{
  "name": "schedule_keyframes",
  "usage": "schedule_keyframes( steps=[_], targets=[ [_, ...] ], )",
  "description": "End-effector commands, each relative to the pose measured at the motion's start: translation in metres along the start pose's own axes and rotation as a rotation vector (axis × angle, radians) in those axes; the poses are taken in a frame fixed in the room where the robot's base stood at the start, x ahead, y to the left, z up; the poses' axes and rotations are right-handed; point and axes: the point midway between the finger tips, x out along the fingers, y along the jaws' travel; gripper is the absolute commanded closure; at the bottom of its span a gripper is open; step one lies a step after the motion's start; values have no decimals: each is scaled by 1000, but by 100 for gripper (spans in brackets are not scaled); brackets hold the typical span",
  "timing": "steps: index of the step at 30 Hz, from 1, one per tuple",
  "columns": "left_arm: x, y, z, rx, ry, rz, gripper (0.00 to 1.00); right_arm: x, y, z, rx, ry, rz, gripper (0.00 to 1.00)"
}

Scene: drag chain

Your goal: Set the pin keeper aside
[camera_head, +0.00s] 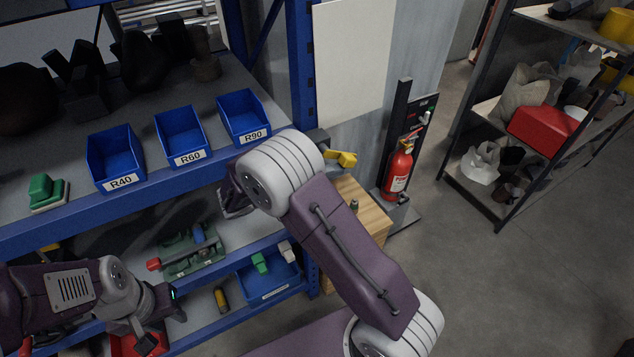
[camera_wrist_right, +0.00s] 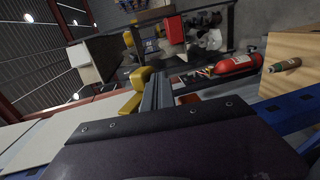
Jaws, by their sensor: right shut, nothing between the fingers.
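I cannot tell for sure which object is the pin keeper. A green fixture (camera_head: 180,262) with a blue part and a red-ended part sits on the lower shelf.
Blue bins R40 (camera_head: 116,158), R60 (camera_head: 181,137) and R90 (camera_head: 243,118) stand on the upper shelf. A blue tray (camera_head: 270,287) holds green and white pieces. A yellow part (camera_head: 342,158) juts from the rack post. A fire extinguisher (camera_head: 398,172) stands behind.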

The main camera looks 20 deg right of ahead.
Motion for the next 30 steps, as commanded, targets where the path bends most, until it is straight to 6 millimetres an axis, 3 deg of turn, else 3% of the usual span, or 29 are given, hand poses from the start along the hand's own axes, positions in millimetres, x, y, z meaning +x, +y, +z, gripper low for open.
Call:
schedule_keyframes(
  steps=[6, 9, 30],
  targets=[
    [19, 0, 2, 0, 0, 0, 64, 9, 1, 0, 1, -1, -4, 100],
    [24, 0, 2, 0, 0, 0, 64, 13, 2, 0, -6, -1, 86, 100],
    [34, -1, 4, 0, 0, 0, 64, 22, 16, 0, -2, 0, 126, 100]
  ],
)
